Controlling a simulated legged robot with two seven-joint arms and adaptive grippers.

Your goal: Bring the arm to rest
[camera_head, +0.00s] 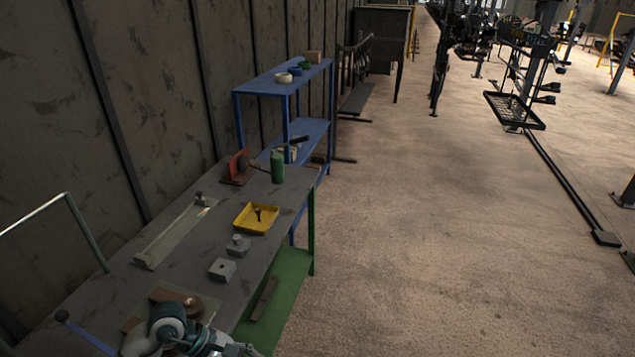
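The bench holds a yellow tray (244,225), grey metal blocks (222,270), a green bottle (277,167) and a red bracket (238,166). A blue shelf (262,88) stands behind it. Hanging racks (515,108) stand farther back.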

